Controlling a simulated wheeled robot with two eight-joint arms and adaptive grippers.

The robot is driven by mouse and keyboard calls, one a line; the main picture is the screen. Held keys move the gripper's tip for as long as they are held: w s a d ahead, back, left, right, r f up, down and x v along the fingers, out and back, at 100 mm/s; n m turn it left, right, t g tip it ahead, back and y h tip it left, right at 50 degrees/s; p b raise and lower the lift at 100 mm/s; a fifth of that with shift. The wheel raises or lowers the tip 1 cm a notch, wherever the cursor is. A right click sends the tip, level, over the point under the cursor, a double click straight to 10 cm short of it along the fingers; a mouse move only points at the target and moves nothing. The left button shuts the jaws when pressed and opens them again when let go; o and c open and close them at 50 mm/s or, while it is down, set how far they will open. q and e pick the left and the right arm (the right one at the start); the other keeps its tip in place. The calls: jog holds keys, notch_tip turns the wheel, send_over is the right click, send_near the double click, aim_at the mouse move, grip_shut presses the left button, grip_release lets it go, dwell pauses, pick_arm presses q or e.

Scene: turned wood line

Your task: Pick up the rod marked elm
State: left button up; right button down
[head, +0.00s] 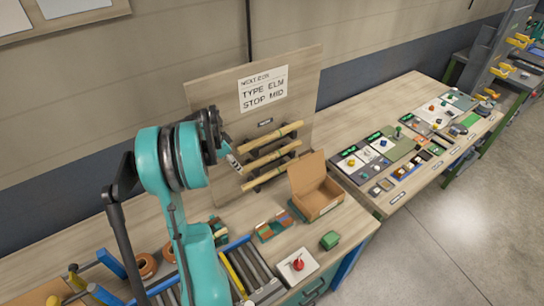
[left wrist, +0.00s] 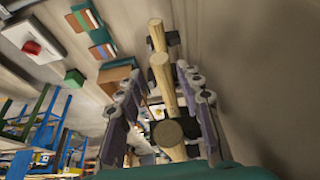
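Three pale wooden rods lie on a rack against an upright board: a top rod (head: 280,135), a middle rod (head: 272,154) and a bottom rod (head: 270,176). I cannot read any wood name on them. My left gripper (head: 234,160) is at the left ends of the rods, partly hidden by its arm. In the left wrist view the left gripper (left wrist: 160,78) is open, its fingers on both sides of the nearest rod (left wrist: 175,108), which has a dark end face. Contact with it cannot be told. The other two rods show beyond. My right gripper is not in view.
The board carries a sign (head: 263,89) reading "TYPE ELM STOP MID". An open cardboard box (head: 318,203), a green block (head: 330,240) and a red button on a white plate (head: 297,266) stand right of the rack. Rollers (head: 252,268) lie in front.

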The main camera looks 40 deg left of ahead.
aim_at(257, 163)
pick_arm(q)
jog(key=x, duration=0.2)
jog(key=w+x, duration=0.1)
jog(key=x, duration=0.2)
jog(key=shift+w+d, duration=0.15)
grip_shut()
